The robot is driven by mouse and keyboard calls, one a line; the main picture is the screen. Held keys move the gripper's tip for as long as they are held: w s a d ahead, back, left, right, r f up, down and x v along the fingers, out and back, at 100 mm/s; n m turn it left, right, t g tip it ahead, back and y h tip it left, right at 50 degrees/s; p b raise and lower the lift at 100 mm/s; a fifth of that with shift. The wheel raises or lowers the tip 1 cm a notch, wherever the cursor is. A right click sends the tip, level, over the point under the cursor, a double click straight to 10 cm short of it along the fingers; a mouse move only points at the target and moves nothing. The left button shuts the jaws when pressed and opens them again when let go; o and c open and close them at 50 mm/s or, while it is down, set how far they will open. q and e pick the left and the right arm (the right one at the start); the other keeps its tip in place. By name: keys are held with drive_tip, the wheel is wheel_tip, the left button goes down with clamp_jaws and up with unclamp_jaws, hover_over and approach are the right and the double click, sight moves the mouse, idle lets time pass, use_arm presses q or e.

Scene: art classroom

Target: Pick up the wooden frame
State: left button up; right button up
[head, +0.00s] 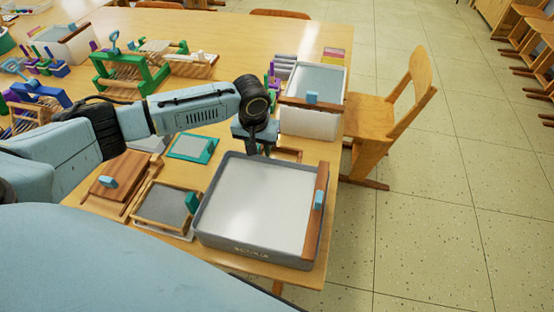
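My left gripper (259,148) points down over the table, just behind the large grey tray. Its fingertips are small and dark, and I cannot tell if they are open or shut. A small wooden frame (290,154) lies partly hidden beside and behind the fingers, right of them; I cannot tell if they touch it. Another wooden frame (143,214) with grey mesh and a green clip lies left of the tray, apart from the gripper. A brown wooden piece (115,168) with a blue clip lies farther left. My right gripper is out of view.
The large grey tray (209,233) with a wooden bar stands at the table's front right corner. A white bin (310,122) with a framed screen on top stands behind the gripper. A wooden chair (397,105) is at the right. Green and blue racks crowd the left.

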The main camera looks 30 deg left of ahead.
use_arm(q)
drive_tip(key=shift+a, duration=0.1)
clamp_jaws()
drive_tip(key=shift+r, duration=0.1)
